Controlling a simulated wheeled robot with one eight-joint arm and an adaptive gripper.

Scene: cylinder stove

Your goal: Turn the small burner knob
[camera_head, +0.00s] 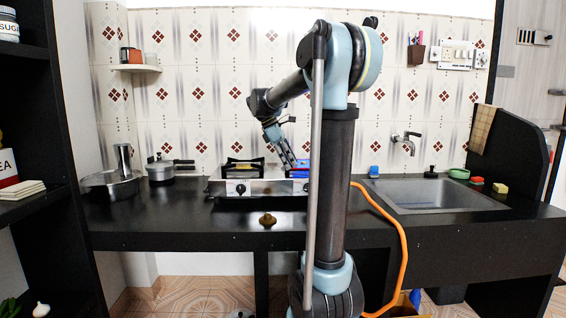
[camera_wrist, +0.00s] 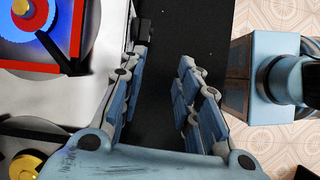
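The stove (camera_head: 262,187) stands on the black counter, with a dark knob (camera_head: 241,188) on its front at the left. Its right part is largely hidden behind my arm. In the wrist view, a small dark block, apparently another knob (camera_wrist: 142,28), projects from the stove's front edge just beyond the left fingertips. My gripper (camera_wrist: 163,62) is open, with only dark counter visible between its fingers. In the head view my gripper (camera_head: 285,152) hangs over the stove's right half. Which burner is small is unclear.
A pressure cooker (camera_head: 161,170) and a steel pan (camera_head: 112,184) stand left of the stove. A brown knob-like object (camera_head: 267,219) lies on the counter in front. An orange hose (camera_head: 403,245) runs down the front. The sink (camera_head: 430,195) is at right.

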